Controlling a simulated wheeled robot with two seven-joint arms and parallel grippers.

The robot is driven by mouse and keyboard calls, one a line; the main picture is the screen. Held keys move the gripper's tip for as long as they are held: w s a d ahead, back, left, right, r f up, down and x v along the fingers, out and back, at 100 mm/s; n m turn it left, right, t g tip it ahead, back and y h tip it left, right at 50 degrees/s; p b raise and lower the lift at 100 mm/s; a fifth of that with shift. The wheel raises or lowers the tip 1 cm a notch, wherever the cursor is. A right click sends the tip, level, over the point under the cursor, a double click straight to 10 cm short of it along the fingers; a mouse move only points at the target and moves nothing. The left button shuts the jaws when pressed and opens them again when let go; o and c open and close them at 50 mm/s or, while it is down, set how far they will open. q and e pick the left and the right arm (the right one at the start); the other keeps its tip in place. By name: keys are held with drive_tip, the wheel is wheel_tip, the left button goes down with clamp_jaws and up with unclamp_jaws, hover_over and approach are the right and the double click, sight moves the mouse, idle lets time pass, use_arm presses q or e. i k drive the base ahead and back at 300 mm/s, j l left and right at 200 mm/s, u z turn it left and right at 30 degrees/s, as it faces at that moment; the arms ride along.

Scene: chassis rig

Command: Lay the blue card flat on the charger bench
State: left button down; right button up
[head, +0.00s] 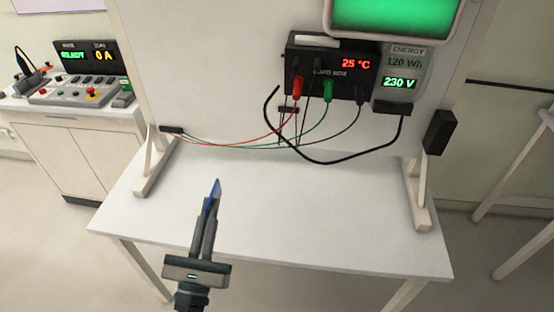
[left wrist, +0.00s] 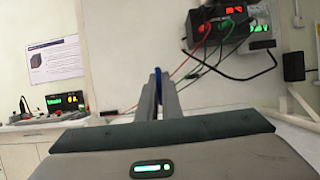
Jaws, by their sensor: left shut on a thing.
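The blue card (head: 214,194) is held on edge between the fingers of my left gripper (head: 209,214), seen as a thin upright blue strip. In the left wrist view the blue card (left wrist: 158,88) shows edge-on between the two grey fingers (left wrist: 159,98); much of it is hidden by them. In the head view the gripper and card appear in front of a bare white table (head: 300,200); the card's height above it is unclear. A cabinet bench (head: 72,115) with a READY and 0 A display stands at the left. No label shows which is the charger bench. My right gripper is out of view.
A white panel on feet stands at the back of the table. It carries a load box (head: 318,68), an energy meter (head: 401,64) and red, green and black cables hanging down. A control panel (head: 85,90) takes up room on the left bench. The table's front is clear.

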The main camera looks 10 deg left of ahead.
sight(262, 245)
drive_tip(key=l+u, duration=0.1)
drive_tip(key=u, duration=0.5)
drive_tip(key=l+u, duration=0.4)
drive_tip(key=l, duration=0.3)
drive_tip(key=l+u, duration=0.45)
drive_tip(key=l, duration=0.2)
drive_tip(key=k+l, duration=0.1)
drive_tip(key=l, duration=0.5)
drive_tip(key=k+l, duration=0.15)
drive_tip(key=l, duration=0.2)
